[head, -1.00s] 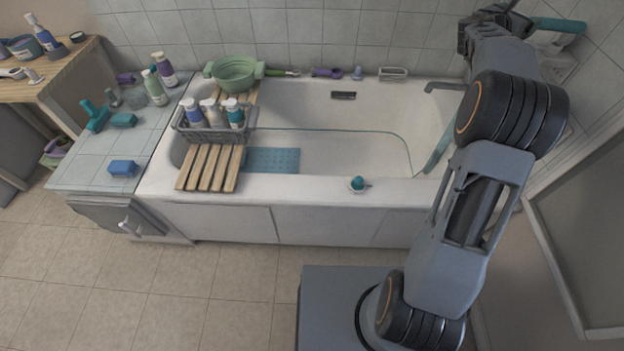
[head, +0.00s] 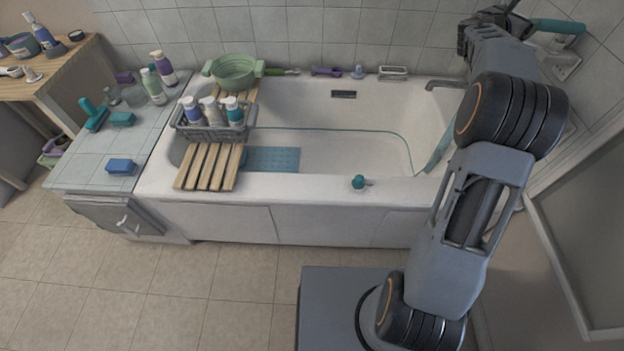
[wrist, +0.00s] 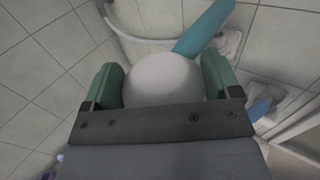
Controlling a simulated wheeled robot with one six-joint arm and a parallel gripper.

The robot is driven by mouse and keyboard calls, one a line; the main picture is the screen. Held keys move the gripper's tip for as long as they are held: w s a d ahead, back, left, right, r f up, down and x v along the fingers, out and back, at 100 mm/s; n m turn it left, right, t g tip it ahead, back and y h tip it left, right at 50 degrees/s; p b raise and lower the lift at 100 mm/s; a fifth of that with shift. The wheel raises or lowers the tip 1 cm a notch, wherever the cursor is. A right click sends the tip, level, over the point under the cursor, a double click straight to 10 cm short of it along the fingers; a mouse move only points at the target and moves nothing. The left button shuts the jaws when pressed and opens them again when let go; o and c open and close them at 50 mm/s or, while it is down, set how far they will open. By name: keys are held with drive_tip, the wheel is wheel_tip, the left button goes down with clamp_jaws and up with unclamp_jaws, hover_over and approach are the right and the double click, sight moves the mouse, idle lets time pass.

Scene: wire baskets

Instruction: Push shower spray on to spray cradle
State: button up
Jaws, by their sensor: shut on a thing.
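The shower spray shows in the wrist view as a pale round head (wrist: 163,82) with a teal handle (wrist: 205,28) reaching up and to the right. My gripper (wrist: 162,85) is shut on the head, with a green finger at each side. In the head view the teal handle (head: 558,26) sticks out right of my gripper (head: 487,30), high by the tiled wall. A white wall fitting (head: 566,66), probably the spray cradle, is just below the handle. It seems to show behind the handle in the wrist view (wrist: 229,43). Whether spray and cradle touch, I cannot tell.
The bathtub (head: 330,188) lies left of my arm. A wooden rack (head: 209,167) across it bears a wire basket (head: 190,130) of bottles and a green basin (head: 234,72). A tap (head: 445,85) is below my gripper. A framed panel (head: 590,200) stands close on the right.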

drive_tip(key=shift+f+b, duration=0.7)
drive_tip(key=shift+f, duration=0.15)
drive_tip(key=o, duration=1)
drive_tip(key=shift+o, duration=0.2)
drive_tip(key=shift+s+a, duration=0.1)
drive_tip(key=b+v, duration=0.3)
drive_tip(key=v, duration=0.4)
drive_tip(key=shift+s+a+b, duration=0.2)
drive_tip(key=shift+a+b, duration=0.1)
drive_tip(key=shift+b, duration=0.1)
idle(0.7)
drive_tip(key=shift+r, duration=0.1)
